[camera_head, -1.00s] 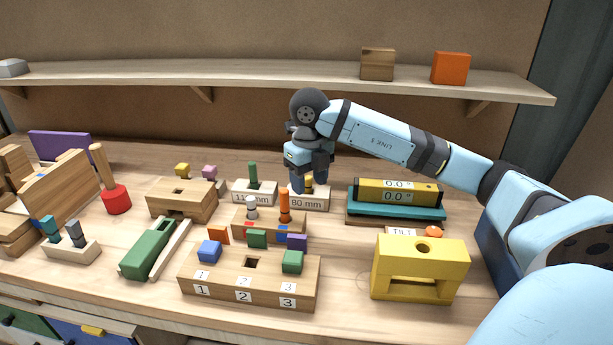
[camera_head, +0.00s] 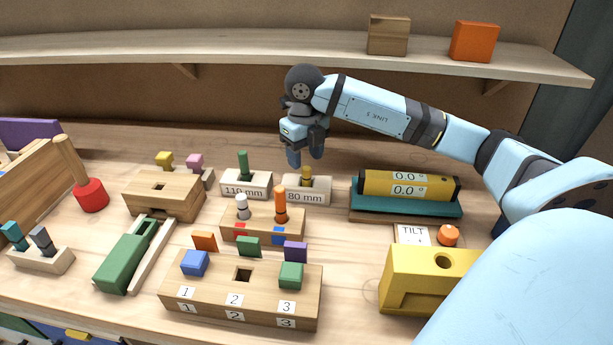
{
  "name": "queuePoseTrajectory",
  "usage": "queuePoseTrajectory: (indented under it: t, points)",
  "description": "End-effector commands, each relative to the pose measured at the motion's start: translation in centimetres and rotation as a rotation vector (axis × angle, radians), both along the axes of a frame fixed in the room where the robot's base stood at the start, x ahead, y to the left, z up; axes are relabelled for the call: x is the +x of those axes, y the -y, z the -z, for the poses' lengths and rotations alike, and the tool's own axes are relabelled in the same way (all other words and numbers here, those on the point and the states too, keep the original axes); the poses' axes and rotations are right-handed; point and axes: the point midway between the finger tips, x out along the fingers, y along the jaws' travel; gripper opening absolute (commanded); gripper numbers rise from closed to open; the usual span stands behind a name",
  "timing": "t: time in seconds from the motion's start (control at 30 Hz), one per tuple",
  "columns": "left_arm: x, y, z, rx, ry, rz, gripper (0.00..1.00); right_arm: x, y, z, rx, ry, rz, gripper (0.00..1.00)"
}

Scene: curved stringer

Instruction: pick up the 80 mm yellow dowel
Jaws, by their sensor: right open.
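The yellow dowel (camera_head: 306,177) stands upright in a pale wooden block (camera_head: 309,193) labelled "80 mm", in the middle of the bench. My right gripper (camera_head: 306,161) points down just above and behind the dowel's top in the picture. Its fingers are open and nothing is between them. I cannot tell exactly how far the fingertips are from the dowel. My left gripper does not show.
A block labelled "110 mm" (camera_head: 245,188) with a green dowel (camera_head: 243,165) stands just left. A level with yellow body (camera_head: 408,187) lies to the right. A wooden block with orange and white pegs (camera_head: 262,225) stands in front. A shelf (camera_head: 250,48) runs above.

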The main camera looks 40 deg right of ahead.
Motion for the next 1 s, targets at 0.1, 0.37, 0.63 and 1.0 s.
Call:
queuePoseTrajectory:
  t: [0.1,0.37,0.63,1.0]
  points:
    - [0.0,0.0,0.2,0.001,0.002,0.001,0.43,-0.1,0.3,1.9,0.001,-0.004,0.001,0.52]
    - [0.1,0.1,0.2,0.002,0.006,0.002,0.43,0.0,0.4,4.4,0.000,-0.001,0.001,0.52]
    - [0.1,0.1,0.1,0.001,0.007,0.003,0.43,0.0,0.4,4.3,0.000,0.000,0.000,0.25]
    - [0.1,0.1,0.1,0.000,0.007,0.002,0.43,0.0,0.4,4.2,0.000,0.000,0.000,0.00]
